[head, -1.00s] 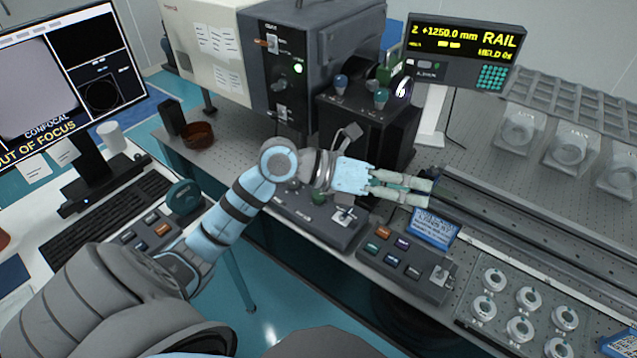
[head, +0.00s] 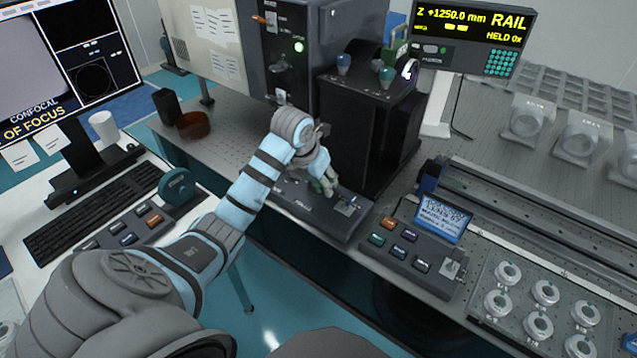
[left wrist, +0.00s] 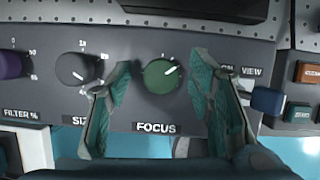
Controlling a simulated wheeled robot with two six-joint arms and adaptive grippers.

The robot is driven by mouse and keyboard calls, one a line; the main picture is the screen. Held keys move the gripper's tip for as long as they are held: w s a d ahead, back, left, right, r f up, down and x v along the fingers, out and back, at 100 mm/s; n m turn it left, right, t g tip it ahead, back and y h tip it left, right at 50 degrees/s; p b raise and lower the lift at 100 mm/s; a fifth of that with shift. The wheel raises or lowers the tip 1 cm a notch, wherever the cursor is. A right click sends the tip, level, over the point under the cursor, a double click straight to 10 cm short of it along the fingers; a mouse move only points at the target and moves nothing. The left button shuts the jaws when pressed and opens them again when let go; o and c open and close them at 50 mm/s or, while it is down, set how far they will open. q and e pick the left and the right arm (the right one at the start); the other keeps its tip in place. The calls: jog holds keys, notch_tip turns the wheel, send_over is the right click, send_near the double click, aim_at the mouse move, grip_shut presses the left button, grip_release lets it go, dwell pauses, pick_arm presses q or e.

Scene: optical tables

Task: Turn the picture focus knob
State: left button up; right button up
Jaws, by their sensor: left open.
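The green focus knob (left wrist: 160,76) with a white pointer line sits on a grey control panel (left wrist: 200,30) above the label FOCUS in the left wrist view. Its pointer tilts up to the right. My left gripper (left wrist: 158,95) is open, with one finger on each side of the knob and a gap visible on both sides. In the head view my left gripper (head: 326,187) reaches down over the panel (head: 290,202) and partly hides the knob. The monitor (head: 65,85) shows CONFOCAL and OF FOCUS, its left edge cut off. My right gripper is not in view.
A grey SIZE knob (left wrist: 78,70) and a purple FILTER knob (left wrist: 12,64) lie left of the focus knob. A blue switch (left wrist: 267,100) is close to the right finger. A button box (head: 410,255) stands to the right on the table, beside the black instrument (head: 355,125).

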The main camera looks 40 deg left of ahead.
pick_arm(q)
jog(key=shift+w, duration=0.1)
jog(key=shift+c, duration=0.3)
grip_shut()
jog(key=shift+m, duration=0.3)
jog(key=shift+m+h, duration=0.4)
jog(key=shift+m, duration=0.4)
jog(key=m+h, duration=0.1)
jog(key=m, duration=0.2)
jog(key=shift+a+m, duration=0.1)
jog(key=shift+m, duration=0.2)
jog(key=m+g+h+b, duration=0.1)
jog(key=m, duration=0.2)
jog(key=shift+f+m+h+b, duration=0.1)
jog(key=shift+m+h+b, duration=0.2)
jog(key=shift+w+m+g+h+b, duration=0.1)
jog(key=shift+m+g+h+b, duration=0.4)
jog(key=shift+m, duration=1.4)
